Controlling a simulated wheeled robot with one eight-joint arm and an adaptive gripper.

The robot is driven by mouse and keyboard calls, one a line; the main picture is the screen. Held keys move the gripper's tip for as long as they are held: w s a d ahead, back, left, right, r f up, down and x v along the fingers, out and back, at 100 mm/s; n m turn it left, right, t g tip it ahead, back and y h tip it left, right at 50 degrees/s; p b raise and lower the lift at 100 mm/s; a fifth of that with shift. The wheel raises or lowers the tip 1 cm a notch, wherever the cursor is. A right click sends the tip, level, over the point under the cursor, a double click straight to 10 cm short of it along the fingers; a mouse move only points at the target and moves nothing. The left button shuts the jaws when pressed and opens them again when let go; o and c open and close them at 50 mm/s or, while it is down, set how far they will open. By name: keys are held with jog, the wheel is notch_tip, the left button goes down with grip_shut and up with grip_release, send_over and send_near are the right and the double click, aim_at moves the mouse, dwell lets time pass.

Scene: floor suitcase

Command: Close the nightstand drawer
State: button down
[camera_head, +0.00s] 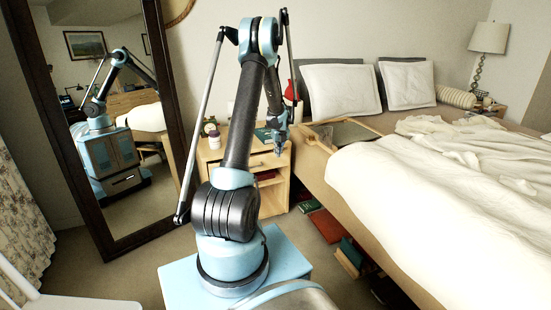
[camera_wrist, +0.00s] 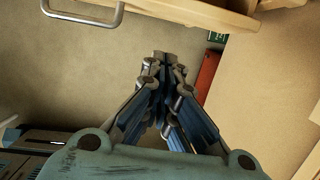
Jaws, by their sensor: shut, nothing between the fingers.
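The light wood nightstand (camera_head: 212,158) stands between the mirror and the bed, partly hidden behind my arm. Its drawer (camera_head: 263,160) is below the top, with an open shelf under it; I cannot tell clearly how far it is out. In the wrist view a wooden front edge (camera_wrist: 205,13) and a metal bar handle (camera_wrist: 88,18) show at the top. My gripper (camera_head: 281,151) is at the drawer's right front in the head view. In the wrist view my gripper (camera_wrist: 164,60) is shut and empty, pointing toward the wooden edge, with floor visible around it.
A jar (camera_head: 214,139), a plant and a green book (camera_head: 263,134) are on the nightstand. The bed (camera_head: 400,220) is close on the right, with a tray (camera_head: 345,132) on its near corner. Books (camera_head: 328,226) lie on the floor beside it. A large mirror (camera_head: 118,235) stands left.

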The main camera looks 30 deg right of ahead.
jog(key=v, duration=0.5)
jog(key=shift+r, duration=0.25)
jog(key=c, duration=2)
grip_release()
jog(key=shift+s+a+r, duration=0.1)
jog(key=shift+r, duration=0.1)
jog(key=o, duration=0.3)
jog(key=shift+a+r, duration=0.1)
jog(key=w+a+r+n, duration=0.2)
jog(key=a+n, duration=0.3)
jog(key=n, duration=0.4)
jog(key=w+a+r+n, duration=0.2)
jog(key=a+n, duration=0.3)
jog(key=n, duration=0.4)
jog(key=shift+g, duration=0.4)
jog(key=w+f, duration=0.1)
jog(key=f, duration=0.4)
jog(key=w+f, duration=0.1)
jog(key=f, duration=1.1)
jog(key=shift+w, duration=0.4)
grip_shut()
